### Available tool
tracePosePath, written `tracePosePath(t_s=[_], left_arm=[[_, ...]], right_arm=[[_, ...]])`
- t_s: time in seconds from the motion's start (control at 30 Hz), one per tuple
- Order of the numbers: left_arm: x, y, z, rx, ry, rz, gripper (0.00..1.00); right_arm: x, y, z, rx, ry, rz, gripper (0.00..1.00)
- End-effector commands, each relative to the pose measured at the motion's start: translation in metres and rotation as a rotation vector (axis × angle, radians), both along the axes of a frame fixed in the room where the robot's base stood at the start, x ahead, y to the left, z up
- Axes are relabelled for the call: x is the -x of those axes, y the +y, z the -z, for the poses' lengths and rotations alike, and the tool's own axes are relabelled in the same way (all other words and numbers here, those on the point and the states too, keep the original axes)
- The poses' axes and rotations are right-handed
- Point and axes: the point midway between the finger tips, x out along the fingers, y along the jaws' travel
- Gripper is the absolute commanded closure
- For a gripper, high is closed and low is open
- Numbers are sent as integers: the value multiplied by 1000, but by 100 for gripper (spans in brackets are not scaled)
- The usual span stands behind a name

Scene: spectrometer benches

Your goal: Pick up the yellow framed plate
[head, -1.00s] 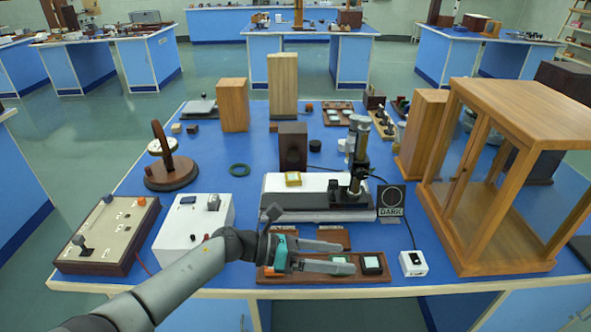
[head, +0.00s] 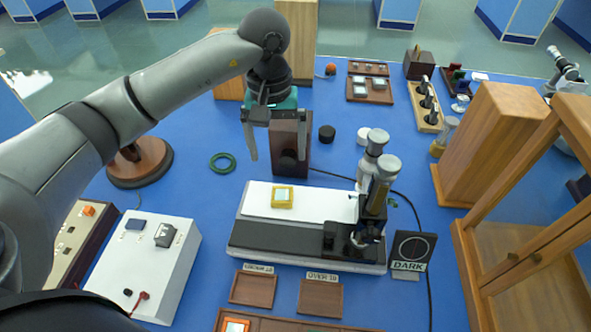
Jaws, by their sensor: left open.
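The yellow framed plate (head: 282,205) is a small square with a pale centre. It lies flat on the white bed (head: 325,208) of the black-based instrument in the middle of the bench. My left gripper (head: 277,155) points down in the head view, its two fingers apart with nothing between them. It appears above and behind the plate in the picture, in front of a dark brown box (head: 293,138), and does not touch the plate. My right gripper is not in view.
A brass-and-grey microscope tube (head: 381,185) stands at the right end of the bed, near a "DARK" sign (head: 412,248). Two small wooden trays (head: 253,289) (head: 320,299) lie in front. A white switch box (head: 145,262) is left; a wooden frame case (head: 470,265) is right.

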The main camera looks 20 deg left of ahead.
Motion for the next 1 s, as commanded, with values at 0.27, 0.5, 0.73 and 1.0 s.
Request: tracePosePath(t_s=[0.27, 0.5, 0.73, 1.0], left_arm=[[1, 9, 19, -46, -8, 29, 3], [1, 7, 71, -43, -9, 28, 3], [0, 7, 94, -42, -12, 27, 3], [2, -2, 125, -38, -9, 28, 3]], right_arm=[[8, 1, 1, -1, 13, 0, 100], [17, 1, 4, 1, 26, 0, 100], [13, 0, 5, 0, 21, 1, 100], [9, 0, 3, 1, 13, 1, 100]])
